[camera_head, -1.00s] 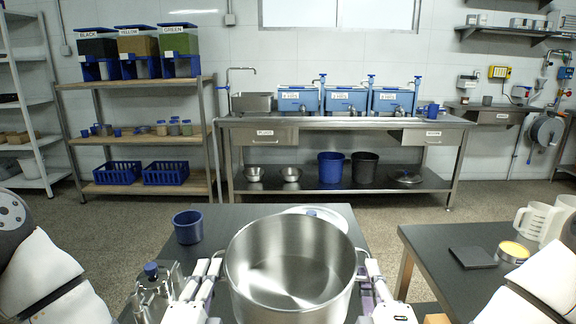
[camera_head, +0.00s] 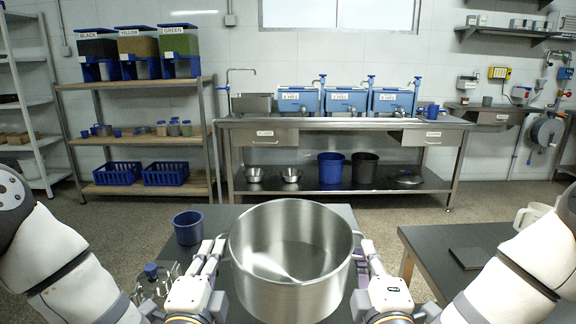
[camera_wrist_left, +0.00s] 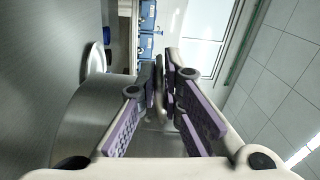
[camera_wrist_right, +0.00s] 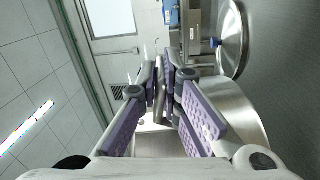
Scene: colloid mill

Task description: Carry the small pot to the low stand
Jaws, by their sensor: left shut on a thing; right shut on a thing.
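The small pot (camera_head: 292,262) is a shiny open steel pot with two side handles, in the middle front of the head view. It looks upright and empty, and appears raised above the dark table. My left gripper (camera_head: 218,250) is shut on its left handle, and my right gripper (camera_head: 368,250) is shut on its right handle. The pot wall also shows in the left wrist view (camera_wrist_left: 85,125) and in the right wrist view (camera_wrist_right: 238,108). I cannot make out the low stand for certain.
A blue cup (camera_head: 188,228) and a steel device with a blue knob (camera_head: 152,275) stand left of the pot on the dark table (camera_head: 225,212). A side table (camera_head: 430,248) at right holds a dark flat plate (camera_head: 468,258) and a white jug (camera_head: 532,214). Open floor lies beyond.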

